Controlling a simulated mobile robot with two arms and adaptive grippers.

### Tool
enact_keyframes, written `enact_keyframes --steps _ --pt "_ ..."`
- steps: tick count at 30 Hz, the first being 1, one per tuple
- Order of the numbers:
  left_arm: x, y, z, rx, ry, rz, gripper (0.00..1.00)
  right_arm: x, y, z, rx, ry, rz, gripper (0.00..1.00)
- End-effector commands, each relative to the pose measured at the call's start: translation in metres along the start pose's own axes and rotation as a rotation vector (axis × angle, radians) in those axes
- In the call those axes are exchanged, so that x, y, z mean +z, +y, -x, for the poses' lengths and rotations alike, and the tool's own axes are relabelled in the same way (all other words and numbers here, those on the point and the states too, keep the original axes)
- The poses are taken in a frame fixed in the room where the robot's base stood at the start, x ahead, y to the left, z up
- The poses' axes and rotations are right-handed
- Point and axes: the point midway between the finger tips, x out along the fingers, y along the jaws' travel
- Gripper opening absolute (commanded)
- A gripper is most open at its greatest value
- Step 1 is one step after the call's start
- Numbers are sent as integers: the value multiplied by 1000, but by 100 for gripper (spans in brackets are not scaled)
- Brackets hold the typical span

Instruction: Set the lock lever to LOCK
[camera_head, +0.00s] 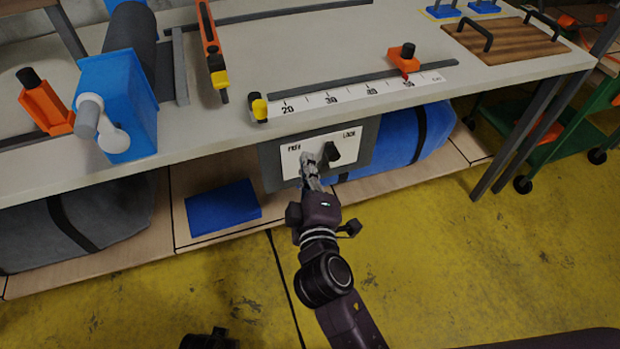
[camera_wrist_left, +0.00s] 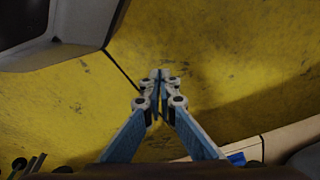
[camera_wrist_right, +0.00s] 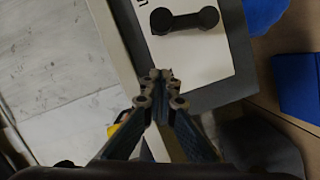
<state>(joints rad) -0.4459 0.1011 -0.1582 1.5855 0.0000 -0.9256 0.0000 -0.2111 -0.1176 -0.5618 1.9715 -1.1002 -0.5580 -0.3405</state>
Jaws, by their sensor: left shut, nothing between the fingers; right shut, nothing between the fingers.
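The lock panel (camera_head: 291,168) is a white plate on a grey board at the bench front, with FREE at its left and LOCK at its right. The black lock lever (camera_head: 335,153) sits right of centre on it; its exact pointing is partly hidden. In the right wrist view the lever (camera_wrist_right: 185,20) shows as a bar with rounded ends, beyond the fingertips and apart from them in the picture. My right gripper (camera_head: 309,160) is shut and empty, in front of the plate, left of the lever. My left gripper (camera_wrist_left: 160,78) is shut and empty above the yellow floor.
The bench top (camera_head: 230,120) overhangs the panel and carries a ruler strip (camera_head: 350,92), orange clamps and a blue pump-like device (camera_head: 118,95). A blue roll (camera_head: 395,140) and a flat blue pad (camera_head: 222,207) lie on the lower shelf. The yellow floor (camera_head: 440,250) in front is clear.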

Motion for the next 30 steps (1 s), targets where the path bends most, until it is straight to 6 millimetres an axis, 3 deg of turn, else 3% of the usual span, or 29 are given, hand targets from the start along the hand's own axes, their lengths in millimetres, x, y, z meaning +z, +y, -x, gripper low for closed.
enact_keyframes --steps 2,6,10,27,30 --pt "1 0 -1 0 -1 0 0 4 0 -12 0 -1 3 0" --pt "1 0 -1 0 -1 0 0 26 -1 -15 -1 -1 4 0" --pt "0 0 0 0 1 0 0 36 -1 -17 -1 -1 1 0" --pt "-1 0 1 0 5 0 0 40 1 -18 -4 0 -12 0" --pt "11 1 -10 2 -12 -2 0 41 3 -18 -9 -1 -33 0"
